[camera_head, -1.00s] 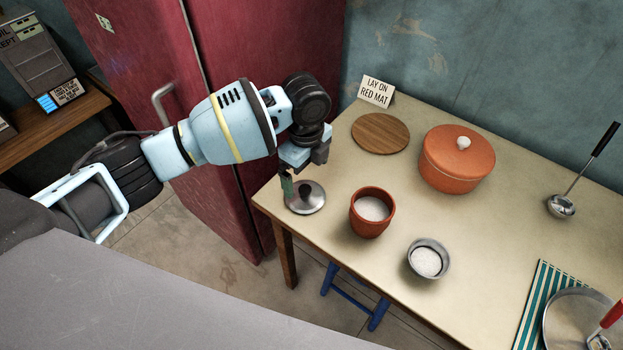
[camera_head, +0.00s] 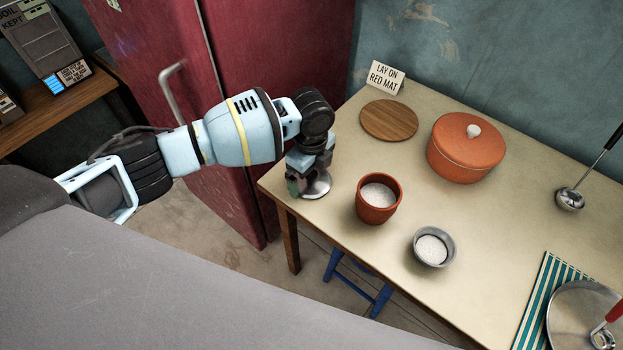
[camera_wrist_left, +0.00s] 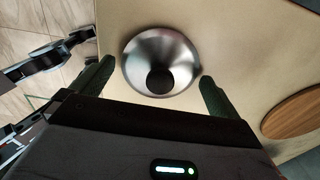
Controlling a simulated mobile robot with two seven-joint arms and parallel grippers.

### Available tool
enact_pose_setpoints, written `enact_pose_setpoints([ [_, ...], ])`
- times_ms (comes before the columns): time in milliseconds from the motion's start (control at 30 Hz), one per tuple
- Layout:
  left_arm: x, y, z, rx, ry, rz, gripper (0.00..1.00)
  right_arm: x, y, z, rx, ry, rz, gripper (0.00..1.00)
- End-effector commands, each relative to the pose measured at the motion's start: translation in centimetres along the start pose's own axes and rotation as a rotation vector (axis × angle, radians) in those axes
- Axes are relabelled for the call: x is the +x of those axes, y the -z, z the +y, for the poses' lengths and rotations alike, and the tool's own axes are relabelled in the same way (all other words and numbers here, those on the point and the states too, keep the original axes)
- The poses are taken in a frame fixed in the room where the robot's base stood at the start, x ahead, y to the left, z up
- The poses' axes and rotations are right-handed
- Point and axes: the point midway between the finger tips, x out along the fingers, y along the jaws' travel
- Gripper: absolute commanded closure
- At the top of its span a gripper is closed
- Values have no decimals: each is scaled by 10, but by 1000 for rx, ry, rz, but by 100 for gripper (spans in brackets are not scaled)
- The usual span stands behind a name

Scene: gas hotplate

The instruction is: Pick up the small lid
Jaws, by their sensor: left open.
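The small lid (camera_head: 318,187) is a shiny metal disc lying on the table near its left end, partly hidden by my left gripper in the head view. In the left wrist view the lid (camera_wrist_left: 140,62) shows whole, with a dark round knob (camera_wrist_left: 160,80) at its middle. My left gripper (camera_head: 299,184) is over the lid. In the left wrist view its green fingers (camera_wrist_left: 152,82) are open, one on each side of the lid, with nothing held between them. I cannot tell how high the fingertips are above the table. My right gripper is not in view.
A terracotta cup (camera_head: 377,210) of white contents stands close right of the lid, with a small grey bowl (camera_head: 433,248) beyond it. A round wooden board (camera_head: 389,121) and an orange lidded pot (camera_head: 465,153) stand farther back. The table's left edge is close to the lid.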

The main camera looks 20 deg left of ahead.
Motion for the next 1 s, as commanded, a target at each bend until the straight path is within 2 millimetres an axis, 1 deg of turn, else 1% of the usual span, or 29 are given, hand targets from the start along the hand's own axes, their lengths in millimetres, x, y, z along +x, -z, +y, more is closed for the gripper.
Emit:
enact_pose_setpoints([
  [33, 4, 0, 0, 0, 0, 0, 0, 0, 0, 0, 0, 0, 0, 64],
  [100, 6, 0, 0, 0, 0, 0, 0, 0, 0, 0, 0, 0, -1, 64],
  [300, 5, 0, 0, 0, 1, 0, 0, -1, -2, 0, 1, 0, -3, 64],
  [500, 5, 0, 0, 0, 1, 0, 26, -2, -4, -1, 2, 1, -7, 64],
  [567, 5, 0, 0, 0, 1, 0, 32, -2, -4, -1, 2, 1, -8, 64],
  [867, 4, 0, 0, 0, 2, 0, 33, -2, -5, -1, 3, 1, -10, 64],
  [1000, -2, 0, -1, 0, 4, 0, 33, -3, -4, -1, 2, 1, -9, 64],
])
